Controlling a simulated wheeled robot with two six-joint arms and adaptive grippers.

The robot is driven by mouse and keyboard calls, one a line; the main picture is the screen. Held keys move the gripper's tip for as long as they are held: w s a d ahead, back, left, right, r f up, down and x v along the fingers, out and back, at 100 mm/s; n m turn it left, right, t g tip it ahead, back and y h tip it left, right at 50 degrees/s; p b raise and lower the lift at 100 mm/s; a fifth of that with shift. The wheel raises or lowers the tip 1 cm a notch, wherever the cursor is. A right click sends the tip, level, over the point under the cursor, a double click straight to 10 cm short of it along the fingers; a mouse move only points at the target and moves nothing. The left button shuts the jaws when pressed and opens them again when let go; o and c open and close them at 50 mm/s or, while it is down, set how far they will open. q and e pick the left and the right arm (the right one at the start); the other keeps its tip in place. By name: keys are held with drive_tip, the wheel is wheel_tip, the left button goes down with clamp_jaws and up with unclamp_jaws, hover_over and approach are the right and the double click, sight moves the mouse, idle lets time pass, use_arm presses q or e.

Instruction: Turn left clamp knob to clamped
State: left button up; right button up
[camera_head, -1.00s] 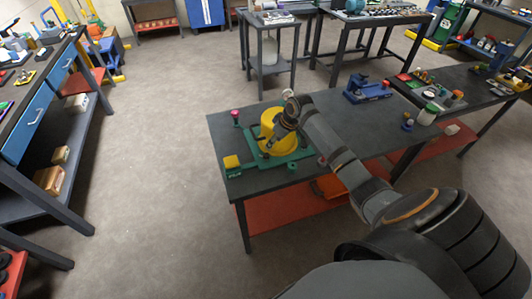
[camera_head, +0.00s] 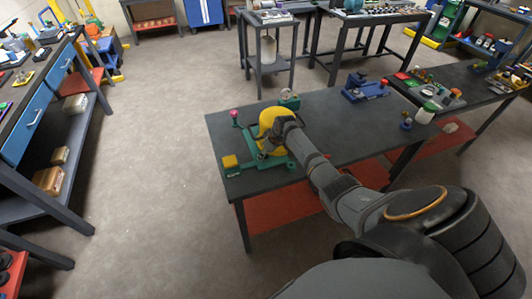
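A green fixture (camera_head: 237,172) stands on the dark workbench (camera_head: 330,130) and holds a yellow motor (camera_head: 269,121). A pink-red knob (camera_head: 235,116) stands upright at the fixture's back left. A yellow block (camera_head: 230,161) sits at its front left. I cannot tell which part is the left clamp knob, or how it is set. My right arm reaches in from the right, and its gripper (camera_head: 268,149) is low at the front of the motor, partly covering it. The gripper is too small and dark to tell whether it is open or touching anything. My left gripper is not in view.
A small green part with a round top (camera_head: 289,99) stands behind the motor. A blue device (camera_head: 366,89) and small jars (camera_head: 407,121) are further right on the benches. A red shelf (camera_head: 290,206) lies below. Open floor is left of the workbench.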

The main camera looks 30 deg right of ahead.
clamp_jaws()
